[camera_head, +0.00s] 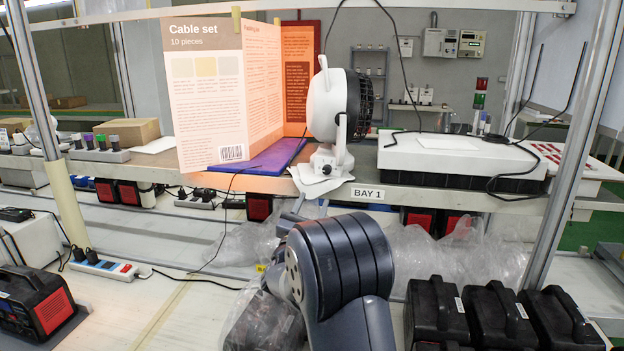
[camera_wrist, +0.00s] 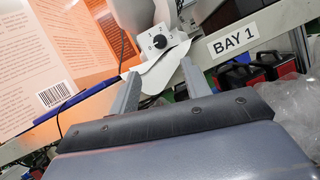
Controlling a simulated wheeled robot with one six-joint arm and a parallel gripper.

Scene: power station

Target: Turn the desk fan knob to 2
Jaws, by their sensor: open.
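The white desk fan (camera_head: 322,108) with a dark grille stands on the shelf in the head view, its grille turned to the right. In the wrist view its white base panel (camera_wrist: 174,48) shows a small dark knob (camera_wrist: 158,43) with markings around it. The knob's setting is too small to tell. My gripper (camera_wrist: 160,72) is open and empty. Its two fingers point up toward the fan base, with the knob above the gap between them and apart from both. In the head view my arm hides most of my gripper.
An orange-tinted cable set board (camera_head: 225,95) stands left of the fan. A white box with a dark lower part (camera_head: 460,155) lies to the right. A BAY 1 label (camera_head: 366,193) marks the shelf edge. Clear plastic wrap and black cases (camera_head: 490,315) sit below. Loose cables hang nearby.

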